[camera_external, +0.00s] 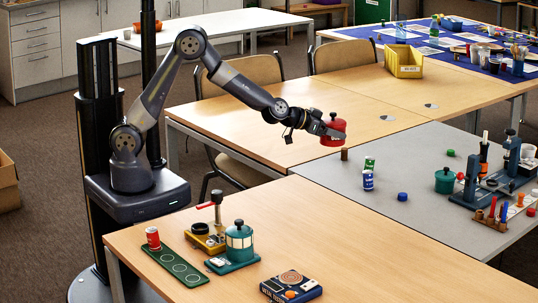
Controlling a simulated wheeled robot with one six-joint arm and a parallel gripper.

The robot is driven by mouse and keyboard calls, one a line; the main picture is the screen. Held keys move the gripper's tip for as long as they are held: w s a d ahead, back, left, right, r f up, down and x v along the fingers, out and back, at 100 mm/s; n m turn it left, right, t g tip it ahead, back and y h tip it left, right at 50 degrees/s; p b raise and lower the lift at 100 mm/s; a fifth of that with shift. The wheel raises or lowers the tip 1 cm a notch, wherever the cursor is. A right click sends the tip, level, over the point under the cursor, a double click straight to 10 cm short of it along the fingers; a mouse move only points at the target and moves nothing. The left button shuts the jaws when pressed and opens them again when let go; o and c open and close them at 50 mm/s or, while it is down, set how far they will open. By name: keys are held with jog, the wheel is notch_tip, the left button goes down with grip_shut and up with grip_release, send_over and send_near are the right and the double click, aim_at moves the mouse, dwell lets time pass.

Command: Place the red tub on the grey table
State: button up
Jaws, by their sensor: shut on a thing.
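The red tub (334,131) is a small round container with a dark red lid. My gripper (326,132) is shut on it and holds it up in the air, seen near the far left edge of the grey table (420,212). The tub looks upright. The gripper hides part of its left side.
On the grey table stand a small brown cylinder (344,154), a blue-labelled can (368,180), a green can (369,163), a blue cap (402,196) and a green tub (445,180). Tools crowd its right side. A yellow bin (403,62) stands on the wooden table behind.

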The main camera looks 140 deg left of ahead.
notch_tip(320, 180, down, 9)
jog(key=b, duration=0.3)
jog(key=shift+f, duration=0.1)
jog(key=shift+f, duration=0.1)
jog(key=shift+f, duration=0.15)
jog(key=o, duration=1.7)
jog(key=shift+d+r, duration=0.2)
jog(key=shift+r, duration=0.1)
jog(key=v, duration=1.1)
jog(key=shift+s+d+r+p, duration=0.15)
jog(key=shift+d+p, duration=0.1)
jog(key=shift+p, duration=0.15)
jog(key=shift+a, duration=0.1)
